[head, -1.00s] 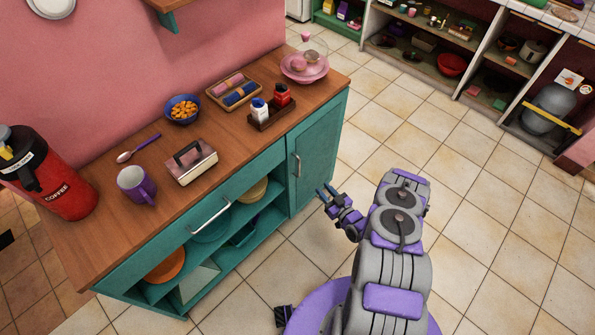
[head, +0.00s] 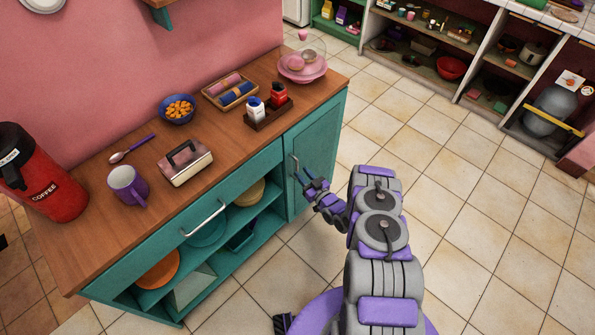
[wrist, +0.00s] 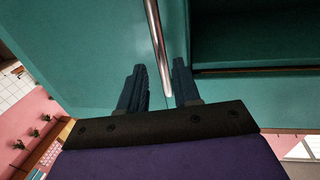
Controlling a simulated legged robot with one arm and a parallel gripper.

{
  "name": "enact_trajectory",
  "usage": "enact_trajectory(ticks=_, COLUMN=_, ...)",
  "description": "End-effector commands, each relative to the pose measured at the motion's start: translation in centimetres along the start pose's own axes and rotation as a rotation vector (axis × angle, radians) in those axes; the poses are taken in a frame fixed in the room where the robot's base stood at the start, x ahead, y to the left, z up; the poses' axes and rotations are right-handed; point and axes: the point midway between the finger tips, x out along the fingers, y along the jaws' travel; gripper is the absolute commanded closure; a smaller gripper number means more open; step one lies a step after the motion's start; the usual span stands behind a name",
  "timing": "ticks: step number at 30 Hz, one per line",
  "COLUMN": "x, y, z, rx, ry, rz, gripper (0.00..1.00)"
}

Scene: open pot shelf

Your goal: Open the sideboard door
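The teal sideboard (head: 235,160) stands along the pink wall with its door (head: 318,150) at the right end. The door looks closed, flush with the frame. Its upright metal handle (head: 295,165) is on the door's left side. My gripper (head: 304,176) is at the handle, with its fingers apart. In the wrist view, the handle bar (wrist: 155,45) runs down between the two dark fingertips of my gripper (wrist: 158,78). A gap shows beside the bar, so the fingers do not look closed on it. Teal panel (wrist: 85,45) fills the left of that view.
A drawer handle (head: 203,218) sticks out left of the door, above open shelves with plates. The top holds a red coffee flask (head: 45,185), a purple mug (head: 127,186) and a pink cake stand (head: 302,68). Tiled floor (head: 450,200) is clear to the right.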

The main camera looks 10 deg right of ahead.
Motion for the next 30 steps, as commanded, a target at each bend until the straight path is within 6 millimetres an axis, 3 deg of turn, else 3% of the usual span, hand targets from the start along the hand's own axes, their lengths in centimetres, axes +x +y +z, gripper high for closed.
enact_trajectory(ticks=7, x=3.4, y=-0.2, z=0.1, rx=0.001, ry=0.002, rz=-0.003, gripper=0.68)
enact_trajectory(ticks=20, x=4.2, y=-0.1, z=0.0, rx=0.003, ry=-0.001, rz=0.000, gripper=0.68)
enact_trajectory(ticks=30, x=4.2, y=-0.1, z=0.0, rx=0.002, ry=0.000, rz=0.000, gripper=1.00)
